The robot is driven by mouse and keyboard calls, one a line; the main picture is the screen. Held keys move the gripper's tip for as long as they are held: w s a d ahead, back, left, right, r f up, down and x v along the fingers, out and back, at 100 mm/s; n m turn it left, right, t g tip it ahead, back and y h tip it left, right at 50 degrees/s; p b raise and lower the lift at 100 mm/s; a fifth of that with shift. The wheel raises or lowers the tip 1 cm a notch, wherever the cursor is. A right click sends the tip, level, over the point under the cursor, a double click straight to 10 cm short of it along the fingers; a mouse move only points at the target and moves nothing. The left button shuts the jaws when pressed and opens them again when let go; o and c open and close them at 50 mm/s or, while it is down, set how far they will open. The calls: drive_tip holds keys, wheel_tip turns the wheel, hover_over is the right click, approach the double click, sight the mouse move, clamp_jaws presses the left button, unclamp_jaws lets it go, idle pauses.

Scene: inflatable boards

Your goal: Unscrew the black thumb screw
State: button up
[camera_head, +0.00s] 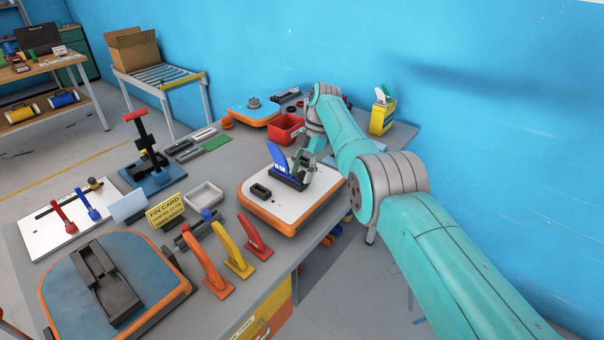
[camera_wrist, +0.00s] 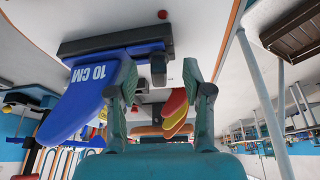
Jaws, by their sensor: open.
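The blue fin marked "10 CM" (camera_wrist: 80,98) stands in a black fin box (camera_wrist: 112,45) on the white, orange-edged board (camera_head: 259,207). The fin (camera_head: 277,156) and box (camera_head: 288,181) also show in the head view. The black thumb screw (camera_wrist: 158,68) shows as a small dark knob at the end of the box in the wrist view. My gripper (camera_wrist: 160,80) is open, its fingers on either side of the knob; I see gaps between both fingers and it. In the head view my gripper (camera_head: 304,165) is right beside the fin and hides the screw.
A red bin (camera_head: 286,129) is behind. The blue wall is close on the right.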

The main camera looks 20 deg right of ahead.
sight(302, 173)
drive_tip(key=shift+r, duration=2.15)
drive_tip(key=m+t, duration=0.1)
drive_tip(key=m, duration=0.1)
drive_tip(key=shift+s+m, duration=0.1)
drive_tip(key=shift+m, duration=0.3)
drive_tip(key=shift+m+t, duration=0.3)
drive_tip(key=shift+m, duration=0.3)
drive_tip(key=m+t, duration=0.1)
drive_tip(key=m, duration=0.3)
drive_tip(key=shift+s+t, duration=0.1)
drive_tip(key=shift+t, duration=0.2)
drive_tip(key=shift+m+t, duration=0.7)
drive_tip(key=shift+m, duration=1.4)
